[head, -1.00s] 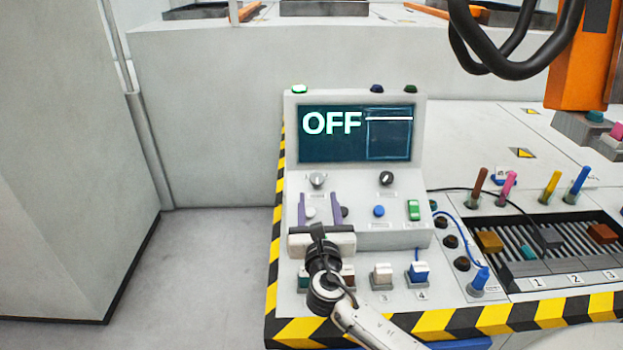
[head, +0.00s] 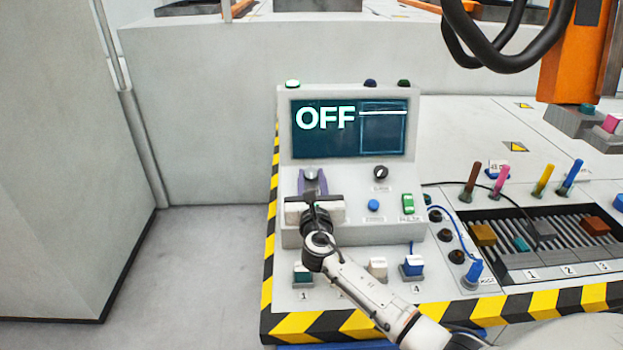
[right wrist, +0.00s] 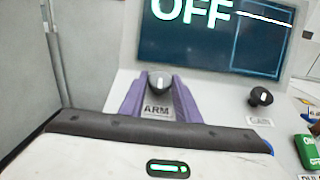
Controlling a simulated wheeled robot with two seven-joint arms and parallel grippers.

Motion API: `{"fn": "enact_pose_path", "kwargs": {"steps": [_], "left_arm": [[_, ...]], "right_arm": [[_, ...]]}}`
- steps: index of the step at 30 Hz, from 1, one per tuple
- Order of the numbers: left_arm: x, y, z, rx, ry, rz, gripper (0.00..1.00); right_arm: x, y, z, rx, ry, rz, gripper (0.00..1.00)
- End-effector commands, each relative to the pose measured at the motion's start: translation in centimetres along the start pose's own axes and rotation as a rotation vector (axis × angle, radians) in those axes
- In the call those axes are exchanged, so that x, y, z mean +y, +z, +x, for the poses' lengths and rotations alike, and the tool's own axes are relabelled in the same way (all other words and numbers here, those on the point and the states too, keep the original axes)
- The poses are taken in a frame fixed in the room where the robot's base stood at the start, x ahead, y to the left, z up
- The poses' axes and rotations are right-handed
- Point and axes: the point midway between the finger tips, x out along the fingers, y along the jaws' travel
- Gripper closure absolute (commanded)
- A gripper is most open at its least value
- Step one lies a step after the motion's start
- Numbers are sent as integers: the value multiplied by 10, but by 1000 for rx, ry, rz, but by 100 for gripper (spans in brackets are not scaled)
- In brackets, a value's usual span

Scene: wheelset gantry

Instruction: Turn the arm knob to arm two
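The arm knob (right wrist: 160,84) is a round dark knob with a white mark pointing about straight up, above a label reading ARM. It also shows in the head view (head: 311,174) on the sloped console face, below the screen (head: 345,130) that reads OFF. My right gripper (right wrist: 159,78) has purple fingers, one on each side of the knob. It also shows in the head view (head: 313,178). The fingers are part-way apart, and a thin gap seems to show beside the knob; contact is not clear. My left gripper is out of view.
A blue button (head: 373,205) and a green switch (head: 408,204) are lower right on the console (head: 290,235). Several rocker switches line the front. Coloured pegs and a slotted tray lie further right.

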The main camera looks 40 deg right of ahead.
Motion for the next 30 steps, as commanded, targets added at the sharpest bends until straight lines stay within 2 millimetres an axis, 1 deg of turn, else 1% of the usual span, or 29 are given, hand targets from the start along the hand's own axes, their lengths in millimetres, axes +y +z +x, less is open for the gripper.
{"fn": "enact_pose_path", "kwargs": {"steps": [1, 2, 8, 14, 20, 27, 30], "left_arm": [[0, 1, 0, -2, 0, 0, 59], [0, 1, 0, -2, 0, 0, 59], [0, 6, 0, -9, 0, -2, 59], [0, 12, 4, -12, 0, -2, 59], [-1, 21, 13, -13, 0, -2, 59], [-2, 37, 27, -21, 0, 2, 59], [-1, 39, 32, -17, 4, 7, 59]], "right_arm": [[0, 0, 0, 0, 0, 0, 88], [0, 0, 0, 0, 0, 0, 93], [0, -1, 0, 0, -9, 4, 93], [3, -2, 0, 1, -71, 36, 93], [6, -3, 0, 0, -197, 95, 93], [10, -3, 2, 0, -384, 181, 93], [11, -3, 2, 0, -458, 214, 93]]}}
